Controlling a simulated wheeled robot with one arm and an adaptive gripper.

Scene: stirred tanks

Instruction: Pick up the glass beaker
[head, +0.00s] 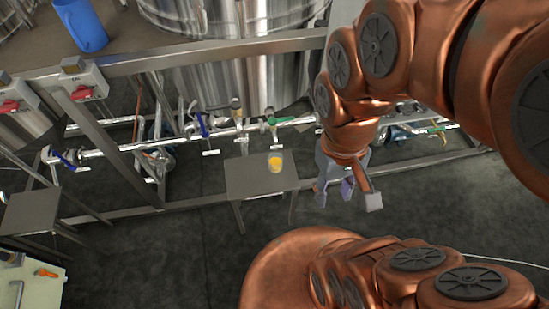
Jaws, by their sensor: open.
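A small glass beaker (275,162) with orange-yellow content stands near the right side of a small grey table (247,185). My gripper (347,197) hangs to the right of the beaker in the picture, beyond the table's right edge. Its fingers are apart and point downward. Nothing shows between them. The gripper and the beaker are not touching.
A metal pipe (180,142) with several coloured valve handles runs behind the table. Large steel tanks (235,75) stand behind a metal frame. A blue jug (82,27) is at upper left. Another grey table (32,212) stands at left. The dark floor in front is clear.

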